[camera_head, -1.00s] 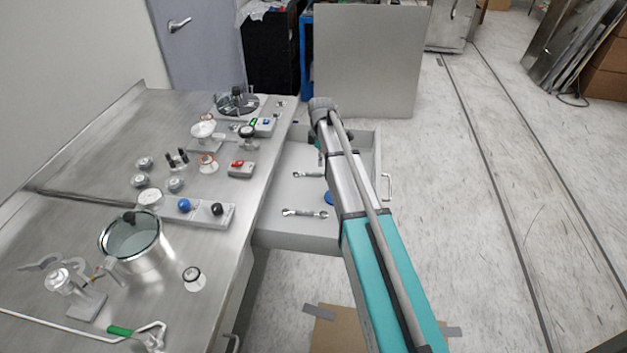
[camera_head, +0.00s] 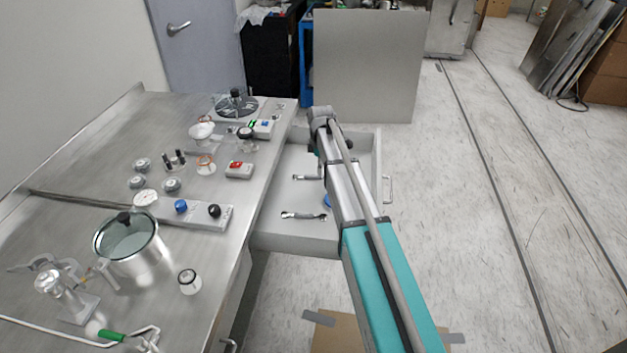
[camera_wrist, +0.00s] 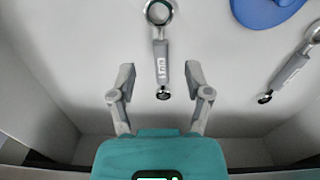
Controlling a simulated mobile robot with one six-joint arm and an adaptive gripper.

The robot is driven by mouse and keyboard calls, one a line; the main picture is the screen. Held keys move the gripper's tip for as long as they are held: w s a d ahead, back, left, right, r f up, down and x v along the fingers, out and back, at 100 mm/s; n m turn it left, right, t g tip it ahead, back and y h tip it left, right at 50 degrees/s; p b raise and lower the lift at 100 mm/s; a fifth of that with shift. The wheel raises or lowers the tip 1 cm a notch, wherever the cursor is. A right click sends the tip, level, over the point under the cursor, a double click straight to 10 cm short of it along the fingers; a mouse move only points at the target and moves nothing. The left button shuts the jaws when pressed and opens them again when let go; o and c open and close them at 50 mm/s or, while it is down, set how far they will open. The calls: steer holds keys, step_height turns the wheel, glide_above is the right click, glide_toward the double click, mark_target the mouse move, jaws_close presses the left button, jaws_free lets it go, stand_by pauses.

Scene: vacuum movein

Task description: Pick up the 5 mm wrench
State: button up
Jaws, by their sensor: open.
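One wrench (camera_wrist: 161,65) lies in the open drawer, with its ring end pointing away from my gripper and its near end between the fingers. A marking on its handle is too small to read. My gripper (camera_wrist: 160,82) is open, with one finger on each side of this wrench and no visible grip on it. A second wrench (camera_wrist: 290,70) lies tilted to the right. In the head view, two wrenches lie in the drawer, one farther back (camera_head: 306,178) and one nearer the front (camera_head: 303,216). I cannot tell which is 5 mm. My arm hides most of the gripper there.
The drawer (camera_head: 290,238) stands open beside the metal worktop (camera_head: 90,150), and its walls surround the tools. A blue object (camera_wrist: 266,10) lies in the drawer, close to the second wrench. The worktop holds a pot (camera_head: 130,245) and several fittings.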

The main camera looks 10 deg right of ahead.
mark_target(313, 177)
steer(key=shift+f+b, duration=1.8)
steer(key=shift+f, duration=0.25)
jaws_close()
